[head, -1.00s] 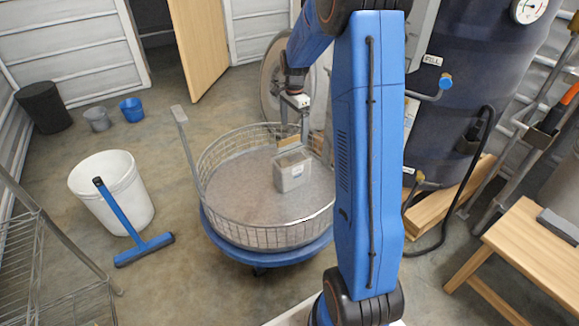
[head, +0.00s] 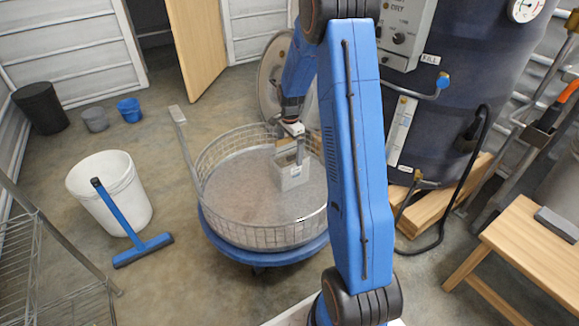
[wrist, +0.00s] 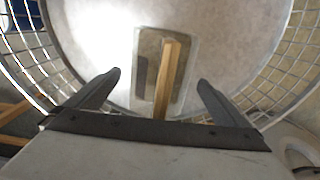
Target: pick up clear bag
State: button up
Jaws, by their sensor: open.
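The clear bag (head: 292,176) looks like a see-through, boxy pouch. It stands on the floor of the round wire-sided basket (head: 262,234), right of its middle. In the wrist view the bag (wrist: 186,62) is seen from above, with a tan bar (wrist: 168,78) along its top. My gripper (head: 290,153) is just above the bag in the head view, pointing down. In the wrist view my gripper (wrist: 159,78) is open, with one finger on each side of the bar and nothing held. Whether the fingers touch the bag cannot be told.
The basket's mesh wall surrounds the bag, and the basket sits on a blue wheeled base (head: 248,256). A white bucket (head: 110,195) and a blue squeegee (head: 132,228) are to the left. A dark tank (head: 465,90) and a wooden bench (head: 530,250) are to the right.

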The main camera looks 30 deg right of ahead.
notch_tip(320, 180, down, 2)
jog(key=shift+f, duration=0.25)
jog(key=c, duration=2.2)
jog(key=shift+r, duration=0.1)
